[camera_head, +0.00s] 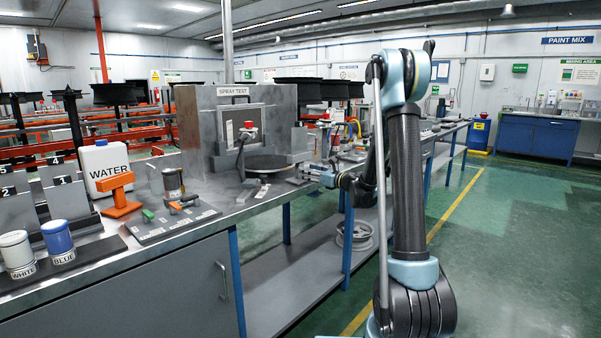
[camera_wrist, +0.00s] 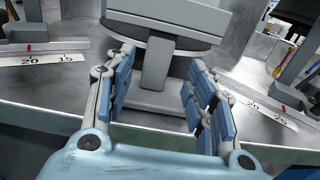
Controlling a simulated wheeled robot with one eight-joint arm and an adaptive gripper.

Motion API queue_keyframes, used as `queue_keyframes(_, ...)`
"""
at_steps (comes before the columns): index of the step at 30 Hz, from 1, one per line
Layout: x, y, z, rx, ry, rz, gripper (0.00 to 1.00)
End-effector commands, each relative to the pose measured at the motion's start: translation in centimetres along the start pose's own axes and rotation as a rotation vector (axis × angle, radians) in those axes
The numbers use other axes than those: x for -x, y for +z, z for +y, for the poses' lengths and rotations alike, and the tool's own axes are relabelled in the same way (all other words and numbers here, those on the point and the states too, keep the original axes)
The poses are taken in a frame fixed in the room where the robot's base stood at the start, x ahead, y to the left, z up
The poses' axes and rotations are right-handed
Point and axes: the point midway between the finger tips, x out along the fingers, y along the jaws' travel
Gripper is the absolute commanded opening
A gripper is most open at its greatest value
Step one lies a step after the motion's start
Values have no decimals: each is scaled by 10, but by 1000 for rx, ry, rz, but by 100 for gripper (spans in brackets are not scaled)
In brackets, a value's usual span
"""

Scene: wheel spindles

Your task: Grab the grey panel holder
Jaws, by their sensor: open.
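The grey panel holder (camera_wrist: 156,64) shows in the wrist view as an upright stem on a flat foot, with a wide grey plate across its top. My gripper (camera_wrist: 157,80) is open, with one blue-padded finger on each side of the stem. Gaps show between the stem and both fingers, so nothing is held. In the head view my gripper (camera_head: 308,173) is at the bench beside the spray test booth, right of the round turntable (camera_head: 268,163). I cannot clearly pick out the holder there.
Scale strips (camera_wrist: 268,106) lie on the bench at both sides of the holder. The spray test booth (camera_head: 200,130) stands behind the turntable. A water jug (camera_head: 106,168), an orange stand (camera_head: 119,195) and paint cups (camera_head: 57,238) are at the left. The green floor is open at the right.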

Motion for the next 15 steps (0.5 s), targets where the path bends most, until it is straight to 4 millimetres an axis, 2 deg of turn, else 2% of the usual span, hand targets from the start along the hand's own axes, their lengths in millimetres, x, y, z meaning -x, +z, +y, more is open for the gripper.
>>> queue_keyframes(8,-16,2,3,0,2,0,50)
queue_keyframes(15,-48,5,4,0,1,0,50)
